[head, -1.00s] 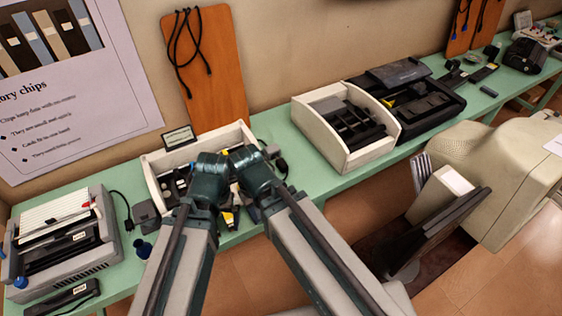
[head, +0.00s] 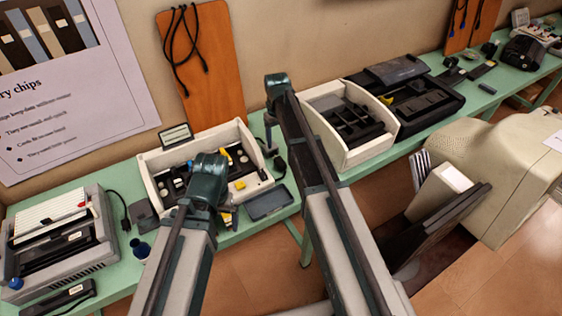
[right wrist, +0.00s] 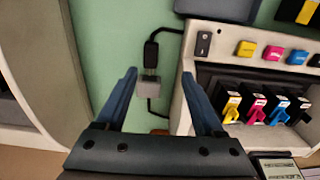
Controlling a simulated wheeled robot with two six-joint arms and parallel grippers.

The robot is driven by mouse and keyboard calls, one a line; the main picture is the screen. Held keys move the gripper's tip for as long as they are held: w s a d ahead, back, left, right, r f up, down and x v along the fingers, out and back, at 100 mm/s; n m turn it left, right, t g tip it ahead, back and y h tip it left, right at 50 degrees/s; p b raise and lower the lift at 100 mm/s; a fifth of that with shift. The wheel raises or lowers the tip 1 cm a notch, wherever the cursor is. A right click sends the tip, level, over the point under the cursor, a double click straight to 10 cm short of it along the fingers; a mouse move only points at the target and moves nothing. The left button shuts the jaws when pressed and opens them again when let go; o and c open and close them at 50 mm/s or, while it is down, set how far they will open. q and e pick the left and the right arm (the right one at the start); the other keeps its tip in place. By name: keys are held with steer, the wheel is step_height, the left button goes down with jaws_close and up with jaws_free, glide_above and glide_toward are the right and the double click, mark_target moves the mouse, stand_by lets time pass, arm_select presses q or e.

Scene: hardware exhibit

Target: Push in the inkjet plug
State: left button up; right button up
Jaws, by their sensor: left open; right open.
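The inkjet printer (head: 152,178) is a cream open case on the green table, with coloured cartridges inside; its edge (right wrist: 185,120) shows in the right wrist view. A black plug (right wrist: 151,55) on a cord from the printer's side faces a grey block (right wrist: 149,86), with a thin light strip between them; how deep the plug sits is unclear. My right gripper (right wrist: 159,76) is open, its blue fingers on either side of the grey block, apart from it. In the head view it (head: 268,146) is beside the printer's right wall. My left gripper (head: 228,214) is open over the printer's front, partly hidden by its wrist.
A dark flat panel (head: 269,203) lies in front of the printer. Another cream case (head: 345,163) stands close to the right of my right gripper. A grey printer (head: 60,245) stands at the left end. A beige machine (head: 490,170) is at the right.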

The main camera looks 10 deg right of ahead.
mark_target(281, 162)
steer(key=f+b, duration=0.4)
steer(key=w+d+f+b, duration=0.1)
steer(key=f+b, duration=0.4)
steer(key=w+f+b, duration=0.1)
steer(key=f+b, duration=0.4)
steer(key=shift+d, duration=0.25)
steer(key=shift+s+r, duration=0.1)
jaws_close()
stand_by(1.4)
